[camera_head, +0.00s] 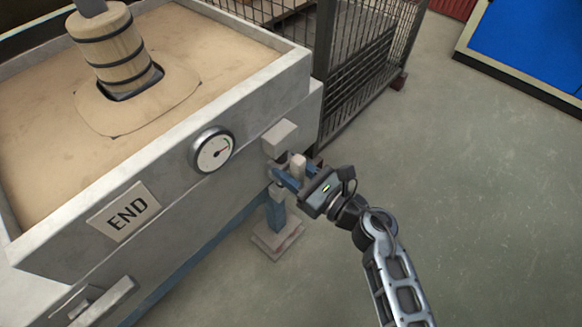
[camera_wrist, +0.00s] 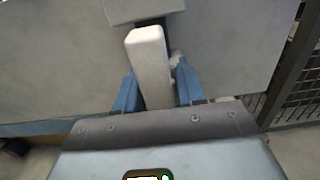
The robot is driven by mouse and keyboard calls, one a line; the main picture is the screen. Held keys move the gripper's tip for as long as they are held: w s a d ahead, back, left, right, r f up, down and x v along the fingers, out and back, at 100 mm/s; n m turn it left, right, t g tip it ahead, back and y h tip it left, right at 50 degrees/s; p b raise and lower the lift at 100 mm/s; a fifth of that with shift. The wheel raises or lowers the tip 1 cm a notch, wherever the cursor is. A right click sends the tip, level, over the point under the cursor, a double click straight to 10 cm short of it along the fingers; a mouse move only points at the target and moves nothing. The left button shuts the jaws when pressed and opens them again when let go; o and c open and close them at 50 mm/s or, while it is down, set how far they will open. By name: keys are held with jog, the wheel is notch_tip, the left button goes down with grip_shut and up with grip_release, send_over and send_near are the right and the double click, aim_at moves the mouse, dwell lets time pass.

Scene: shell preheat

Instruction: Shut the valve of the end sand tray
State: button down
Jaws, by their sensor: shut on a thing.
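The end sand tray (camera_head: 165,180) is a large pale box on the left in the head view, with an END plate (camera_head: 125,211) and a round gauge (camera_head: 212,149) on its side. Its valve handle (camera_head: 299,166) is a pale lever at the tray's right corner. In the wrist view the handle (camera_wrist: 150,65) stands between my blue fingers, leaning slightly left. My gripper (camera_head: 288,178) is shut on the handle; its fingers also show in the wrist view (camera_wrist: 155,92). The handle's lower end is hidden behind my gripper body.
A wire mesh cage (camera_head: 360,75) stands close behind the valve, and shows at the right in the wrist view. A pale block (camera_head: 280,138) juts from the tray above the handle. A wooden barrel-like form (camera_head: 112,50) sits in the sand. Open floor (camera_head: 480,200) lies to the right.

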jog(key=shift+m, duration=0.3)
jog(key=m+p, duration=0.2)
jog(key=shift+w+d+r+m, duration=0.1)
jog(key=shift+w+d+m, duration=0.1)
jog(key=shift+m, duration=0.1)
jog(key=m+p, duration=0.1)
jog(key=m, duration=0.1)
jog(key=m+p, duration=0.1)
jog(key=m, duration=0.2)
jog(key=shift+w+d+f+m+p, duration=0.15)
jog(key=shift+w+f+m+p, duration=0.05)
jog(key=shift+m+p, duration=0.15)
jog(key=m, duration=0.1)
jog(key=m+p, duration=0.1)
jog(key=m, duration=0.1)
jog(key=m+p, duration=0.1)
jog(key=shift+w+d+f, duration=0.1)
jog(key=shift+w+f, duration=0.05)
jog(key=shift+f, duration=0.1)
jog(key=m, duration=0.2)
jog(key=m+p, duration=0.1)
jog(key=m, duration=0.2)
jog(key=shift+f, duration=0.4)
jog(key=shift+p, duration=0.3)
jog(key=c, duration=0.9)
grip_release()
